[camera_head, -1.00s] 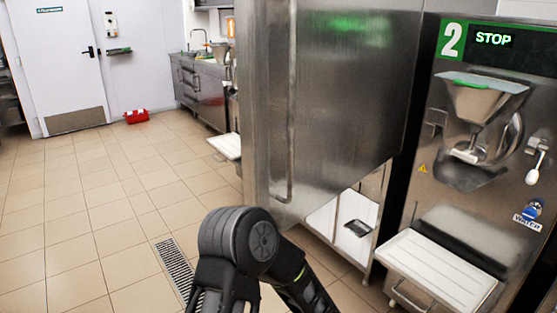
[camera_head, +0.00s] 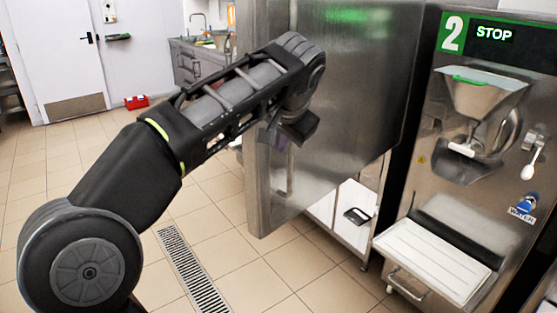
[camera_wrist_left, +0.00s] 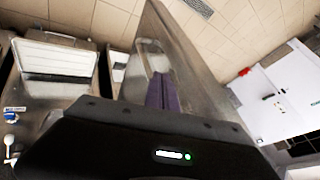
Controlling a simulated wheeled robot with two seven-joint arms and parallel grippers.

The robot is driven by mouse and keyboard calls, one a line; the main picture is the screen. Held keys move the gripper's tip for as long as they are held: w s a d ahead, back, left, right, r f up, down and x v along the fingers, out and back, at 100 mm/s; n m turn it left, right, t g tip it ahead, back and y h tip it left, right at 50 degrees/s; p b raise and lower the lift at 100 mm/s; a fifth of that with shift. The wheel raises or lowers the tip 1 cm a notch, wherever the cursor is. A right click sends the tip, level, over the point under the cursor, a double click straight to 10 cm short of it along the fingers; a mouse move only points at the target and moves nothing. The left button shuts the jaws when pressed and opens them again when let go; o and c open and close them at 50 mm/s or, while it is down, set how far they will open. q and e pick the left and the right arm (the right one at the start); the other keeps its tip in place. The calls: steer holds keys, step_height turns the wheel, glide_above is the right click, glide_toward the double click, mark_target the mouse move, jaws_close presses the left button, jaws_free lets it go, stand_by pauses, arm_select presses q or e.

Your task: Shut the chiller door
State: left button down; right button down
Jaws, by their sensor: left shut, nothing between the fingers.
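The chiller door (camera_head: 350,110) is a tall brushed-steel panel that stands open, jutting toward me in the middle of the head view. Its long vertical handle (camera_head: 290,172) is partly hidden by my left arm. My left gripper (camera_head: 279,138) is in front of the door near its handle-side edge, mostly hidden by my wrist. In the left wrist view, the gripper's purple fingers (camera_wrist_left: 162,93) are shut and empty, in front of the door (camera_wrist_left: 188,70) and close to its handle (camera_wrist_left: 153,58). I cannot tell whether they touch. My right gripper is not in view.
Machine number 2 (camera_head: 470,150) stands to the right, with a white drip tray (camera_head: 432,262) jutting out. A floor drain (camera_head: 190,270) crosses the tiles below. A red box (camera_head: 136,102) lies by the far white door (camera_head: 55,60). Floor at the left is clear.

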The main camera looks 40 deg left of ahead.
arm_select(q)
steer(key=p, duration=0.1)
glide_toward(276, 168)
steer(key=x, duration=0.5)
steer(key=shift+d+f, duration=0.1)
stand_by(0.5)
